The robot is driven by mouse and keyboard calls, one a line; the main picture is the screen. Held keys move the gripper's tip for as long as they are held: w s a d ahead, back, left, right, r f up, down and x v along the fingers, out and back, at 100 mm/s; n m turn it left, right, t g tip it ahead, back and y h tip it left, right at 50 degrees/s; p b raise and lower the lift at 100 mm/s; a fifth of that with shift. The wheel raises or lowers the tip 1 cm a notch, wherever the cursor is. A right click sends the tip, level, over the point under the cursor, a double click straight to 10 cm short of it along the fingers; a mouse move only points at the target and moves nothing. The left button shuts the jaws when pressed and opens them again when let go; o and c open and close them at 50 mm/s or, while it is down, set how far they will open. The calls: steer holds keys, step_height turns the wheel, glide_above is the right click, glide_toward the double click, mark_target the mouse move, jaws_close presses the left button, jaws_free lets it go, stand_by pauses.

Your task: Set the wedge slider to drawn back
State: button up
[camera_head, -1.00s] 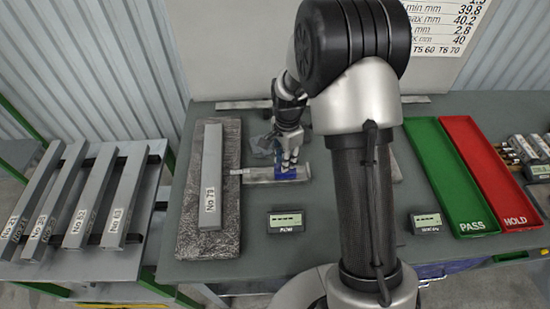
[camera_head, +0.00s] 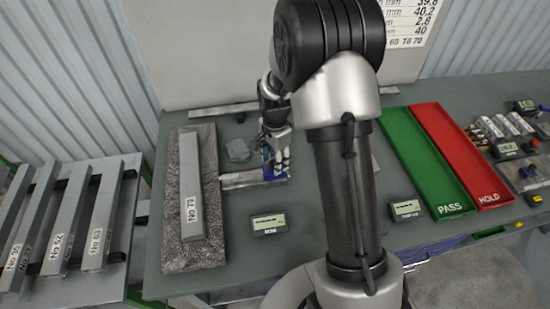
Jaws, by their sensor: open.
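The wedge slider seems to be part of the small fixture with a silvery bar (camera_head: 238,180) and a blue block (camera_head: 268,169) on the grey table, left of my arm. My gripper (camera_head: 277,160) is over the blue block, pointing down, with its fingers open. It is close to the block; whether it touches cannot be told. My fingers hide part of the block, and the slider's own position cannot be made out. My arm covers what lies to the right of it.
A bar marked with a number (camera_head: 190,185) lies on a grey textured plate (camera_head: 209,228). A small display (camera_head: 268,224) stands in front of the fixture, another (camera_head: 406,209) to the right. A green PASS tray (camera_head: 425,165) and red HOLD tray (camera_head: 460,155) are further right. More bars (camera_head: 100,215) lie on the left rack.

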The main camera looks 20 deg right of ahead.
step_height(320, 180, up, 12)
stand_by(0.6)
steer(key=shift+r, duration=0.1)
steer(key=s+a+r+n+t+b, duration=0.2)
steer(key=s+a+r+n, duration=0.2)
steer(key=s+r+n, duration=0.7)
steer(key=s+a+f+n+t+b, duration=0.1)
steer(key=s+n, duration=0.1)
steer(key=s, duration=0.5)
steer(key=s+a+f+n+t, duration=0.1)
steer(key=s+a+n, duration=0.1)
steer(key=s, duration=0.5)
steer(key=shift+s+t+b, duration=0.3)
steer(key=shift+s+b, duration=0.05)
steer(key=shift+b, duration=0.05)
